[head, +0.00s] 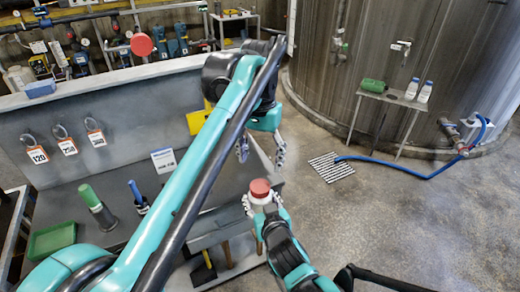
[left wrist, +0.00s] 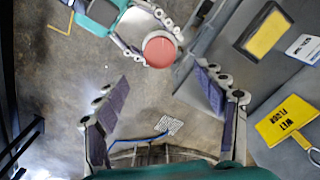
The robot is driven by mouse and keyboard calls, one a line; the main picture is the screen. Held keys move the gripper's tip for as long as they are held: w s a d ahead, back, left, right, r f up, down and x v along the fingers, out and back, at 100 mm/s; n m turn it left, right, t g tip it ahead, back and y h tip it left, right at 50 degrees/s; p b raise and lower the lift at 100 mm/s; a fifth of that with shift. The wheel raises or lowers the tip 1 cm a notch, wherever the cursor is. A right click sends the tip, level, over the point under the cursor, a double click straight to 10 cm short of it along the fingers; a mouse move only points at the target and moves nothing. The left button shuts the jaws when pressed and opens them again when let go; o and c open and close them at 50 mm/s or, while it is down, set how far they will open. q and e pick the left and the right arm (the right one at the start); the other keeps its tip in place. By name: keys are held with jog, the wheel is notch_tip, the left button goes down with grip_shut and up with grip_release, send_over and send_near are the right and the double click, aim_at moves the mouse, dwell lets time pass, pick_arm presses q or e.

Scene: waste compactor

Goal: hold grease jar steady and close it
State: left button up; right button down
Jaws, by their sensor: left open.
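The grease jar (head: 260,199) is pale with a red lid (head: 260,187) on its top. I cannot tell whether the lid is tight. My right gripper (head: 262,206) has its fingers around the jar's sides and holds it upright beside the grey bench. My left gripper (head: 261,152) is open and empty, with its fingers pointing down above and behind the jar in the head view. In the left wrist view the red lid (left wrist: 160,50) is seen from above, beyond the gap between my left fingers (left wrist: 165,92). The lid hides most of the jar there.
A yellow wet-floor tag (left wrist: 292,121) hangs near the left gripper. A small table (head: 392,97) stands by the large tank. The floor to the right is mostly clear.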

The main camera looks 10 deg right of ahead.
pick_arm(q)
jog(key=shift+r, duration=1.5)
jog(key=s+a+f+n+t, duration=0.1)
jog(key=s+a+f, duration=0.15)
jog(key=a, duration=0.45)
jog(key=s+a+f+n+t, duration=0.1)
jog(key=a+f+n+t, duration=0.15)
jog(key=a, duration=0.35)
jog(key=s+a+f+n+t, duration=0.1)
jog(key=s+a+f+t, duration=0.1)
jog(key=s+a+f, duration=0.3)
jog(key=s+a+f+n+t, duration=0.1)
jog(key=s+a+f, duration=0.4)
jog(key=f, duration=0.6)
jog(key=a, duration=0.2)
jog(key=shift+s+a+f+t, duration=0.25)
jog(key=shift+s+a+t, duration=0.1)
jog(key=shift+s, duration=0.05)
jog(key=shift+n, duration=0.25)
